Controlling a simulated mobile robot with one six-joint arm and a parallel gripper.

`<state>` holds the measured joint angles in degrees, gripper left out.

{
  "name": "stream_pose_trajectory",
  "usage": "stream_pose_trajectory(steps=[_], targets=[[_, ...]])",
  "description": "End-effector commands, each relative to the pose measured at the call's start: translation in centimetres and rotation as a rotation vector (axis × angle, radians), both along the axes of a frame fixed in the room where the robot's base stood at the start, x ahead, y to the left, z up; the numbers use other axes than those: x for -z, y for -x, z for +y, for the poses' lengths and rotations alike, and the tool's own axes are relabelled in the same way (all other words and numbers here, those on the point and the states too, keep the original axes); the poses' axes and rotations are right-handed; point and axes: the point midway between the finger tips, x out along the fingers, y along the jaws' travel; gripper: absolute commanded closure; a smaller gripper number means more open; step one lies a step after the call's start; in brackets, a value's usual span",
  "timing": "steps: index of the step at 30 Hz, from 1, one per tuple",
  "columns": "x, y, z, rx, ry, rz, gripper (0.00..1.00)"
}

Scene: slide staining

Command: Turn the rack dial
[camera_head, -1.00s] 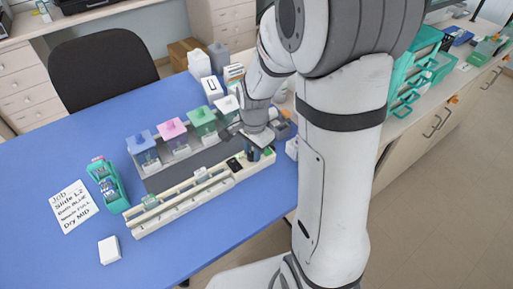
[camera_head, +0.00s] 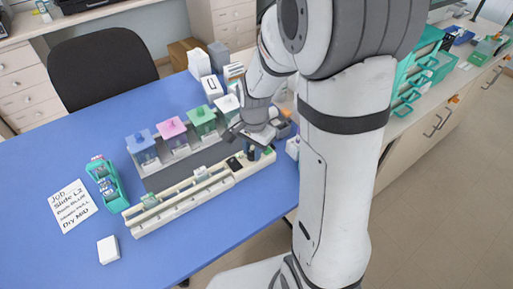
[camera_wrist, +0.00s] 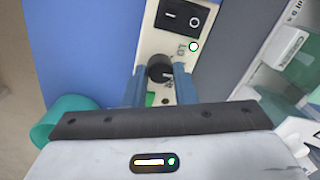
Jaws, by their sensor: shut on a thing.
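The long cream rack (camera_head: 170,212) lies on the blue table, running from lower left to upper right. Its black round dial (camera_wrist: 159,65) shows in the wrist view, near printed marks and a small white pointer or line. My gripper (camera_wrist: 160,76) has its two blue fingers on either side of the dial, shut on it. A black rocker switch (camera_wrist: 183,16) sits on the rack panel above the dial.
Staining jars with blue (camera_head: 142,144), pink (camera_head: 171,134) and green (camera_head: 203,123) contents stand behind the rack. A teal slide holder (camera_head: 107,184), a job note (camera_head: 74,206) and a white block (camera_head: 108,250) lie to the left.

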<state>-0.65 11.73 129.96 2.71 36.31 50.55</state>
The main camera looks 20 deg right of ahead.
Motion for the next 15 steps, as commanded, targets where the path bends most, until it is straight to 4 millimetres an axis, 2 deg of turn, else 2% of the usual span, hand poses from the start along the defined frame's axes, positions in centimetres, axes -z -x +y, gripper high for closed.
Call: stream_pose_trajectory(steps=[15], targets=[[0.03, -0.28, 0.16, -0.413, -0.001, -0.011, 0.98]])
